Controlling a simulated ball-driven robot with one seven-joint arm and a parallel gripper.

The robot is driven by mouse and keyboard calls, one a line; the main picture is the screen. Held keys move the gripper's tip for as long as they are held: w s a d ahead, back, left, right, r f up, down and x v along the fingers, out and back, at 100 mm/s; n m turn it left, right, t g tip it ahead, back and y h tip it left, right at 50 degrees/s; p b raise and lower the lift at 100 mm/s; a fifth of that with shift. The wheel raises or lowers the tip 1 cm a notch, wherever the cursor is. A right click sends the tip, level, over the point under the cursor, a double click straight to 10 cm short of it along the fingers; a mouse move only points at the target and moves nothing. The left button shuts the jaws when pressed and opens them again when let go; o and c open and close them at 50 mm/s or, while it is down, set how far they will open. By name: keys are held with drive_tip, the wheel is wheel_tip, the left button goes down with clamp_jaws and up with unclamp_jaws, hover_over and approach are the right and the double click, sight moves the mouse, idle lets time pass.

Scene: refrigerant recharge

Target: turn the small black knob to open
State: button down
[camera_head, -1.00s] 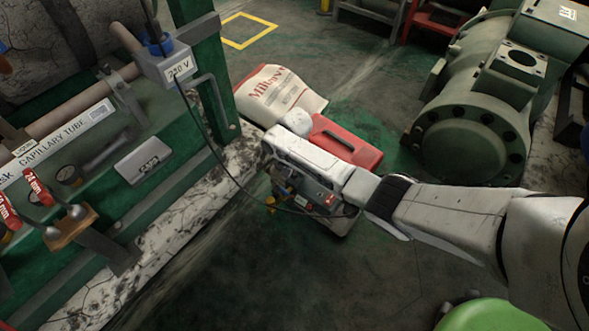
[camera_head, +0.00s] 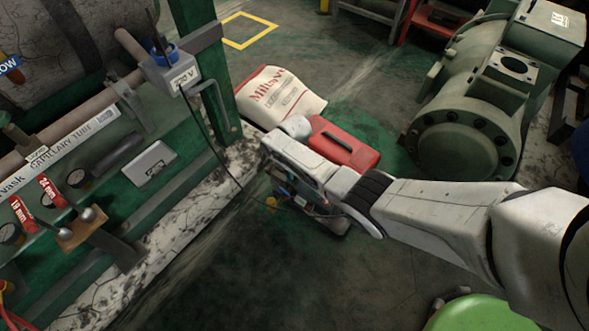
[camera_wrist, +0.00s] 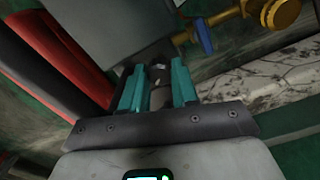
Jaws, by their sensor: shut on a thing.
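My gripper (camera_wrist: 158,86) shows in the wrist view with its two teal fingers a short way apart, shut on a small dark piece between their tips. That piece looks like the small black knob (camera_wrist: 157,70) on the grey machine casing (camera_wrist: 105,30). The fingers hide most of the knob, so I cannot tell how far it is turned. In the head view my arm covers the gripper and the knob; only the lower side of the machine (camera_head: 303,198) shows below my wrist.
Brass fittings with a blue handle (camera_wrist: 202,36) are close to the right of my fingers. A red case (camera_head: 343,145) and a white sack (camera_head: 280,96) lie behind the machine. A green workbench (camera_head: 165,205) stands left, a large green compressor (camera_head: 470,125) right.

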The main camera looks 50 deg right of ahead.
drive_tip(key=n, duration=0.5)
drive_tip(key=shift+n+p, duration=0.3)
drive_tip(key=shift+p, duration=0.1)
drive_tip(key=n, duration=0.4)
drive_tip(key=shift+n, duration=0.4)
drive_tip(key=c, duration=0.8)
unclamp_jaws()
drive_tip(key=shift+c, duration=0.2)
wheel_tip(320, 180, up, 11)
drive_tip(key=p, duration=0.7)
drive_tip(key=shift+f, duration=0.1)
